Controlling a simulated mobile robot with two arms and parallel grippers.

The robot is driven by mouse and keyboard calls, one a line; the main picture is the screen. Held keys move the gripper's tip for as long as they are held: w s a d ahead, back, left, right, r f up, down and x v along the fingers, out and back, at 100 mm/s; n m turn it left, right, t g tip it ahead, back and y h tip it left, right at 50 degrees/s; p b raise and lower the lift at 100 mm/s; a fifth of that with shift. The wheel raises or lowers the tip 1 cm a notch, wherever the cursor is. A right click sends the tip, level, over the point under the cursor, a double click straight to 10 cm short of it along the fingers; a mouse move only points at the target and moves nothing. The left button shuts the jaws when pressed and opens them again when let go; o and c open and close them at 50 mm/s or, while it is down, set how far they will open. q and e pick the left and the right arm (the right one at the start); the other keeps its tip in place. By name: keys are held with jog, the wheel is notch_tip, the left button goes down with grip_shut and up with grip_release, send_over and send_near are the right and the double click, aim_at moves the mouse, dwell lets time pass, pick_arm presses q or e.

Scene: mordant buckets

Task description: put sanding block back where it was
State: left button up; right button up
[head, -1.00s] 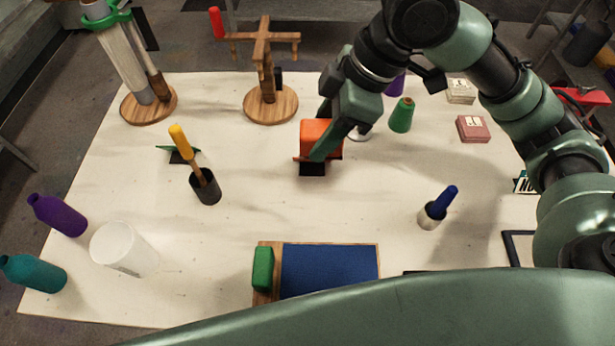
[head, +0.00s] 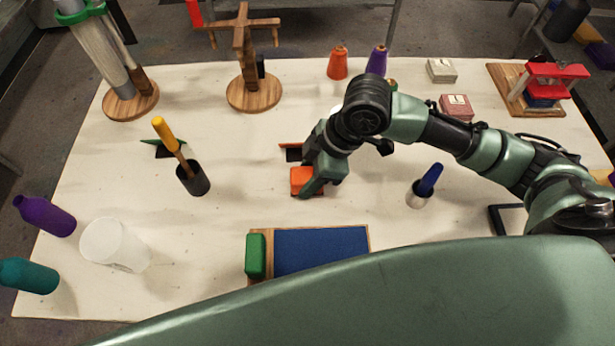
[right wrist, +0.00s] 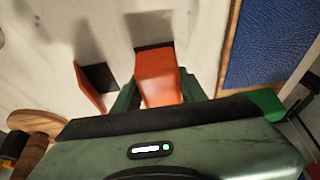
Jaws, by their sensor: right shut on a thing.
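My right gripper (head: 314,186) is shut on an orange block (head: 302,178), which I take to be the sanding block. It also shows between the fingers in the right wrist view (right wrist: 157,78), with a dark face at its far end. The block is low over the pale table, in front of a small black square (head: 293,154) with a thin orange piece at its edge (right wrist: 89,88). I cannot tell whether the block touches the table. A green block (head: 256,255) lies on the left end of a wooden board with a blue surface (head: 320,248). My left gripper is not in view.
A dark cup with a yellow-handled tool (head: 192,178) stands to the left. A blue-topped tool in a small cup (head: 418,195) stands to the right. A white bucket (head: 113,244) and purple (head: 45,216) and teal (head: 28,276) bottles are at front left. Table between block and board is clear.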

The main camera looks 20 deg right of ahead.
jog(key=shift+f, duration=0.5)
jog(key=shift+f, duration=0.1)
jog(key=o, duration=1.2)
jog(key=v, duration=1.2)
